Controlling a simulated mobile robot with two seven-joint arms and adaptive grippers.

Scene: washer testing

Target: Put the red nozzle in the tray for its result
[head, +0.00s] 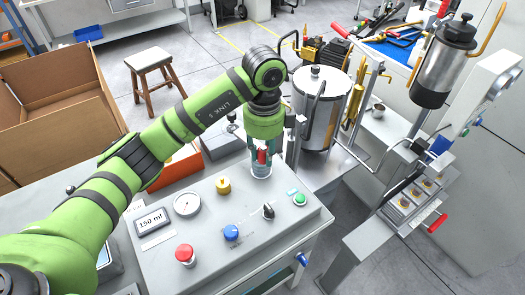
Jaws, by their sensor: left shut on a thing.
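My left arm comes in from the left, and its left gripper (263,148) points down over the test bench. It is shut on a small red piece, which looks like the red nozzle (262,156). The nozzle is at a clear glass cylinder (261,172) on the bench; I cannot tell whether it is inside or in front of it. An orange-red tray (177,172) lies behind the bench panel, partly hidden by my arm. A grey tray or box (222,143) sits beside it, also partly hidden. My right gripper is not in view.
The panel carries a "150 ml" display (152,221), a gauge (187,204), a red button (185,254), a blue knob (231,232) and a green button (299,199). A metal tank (318,108) stands close right of the gripper. A cardboard box (60,100) is at left.

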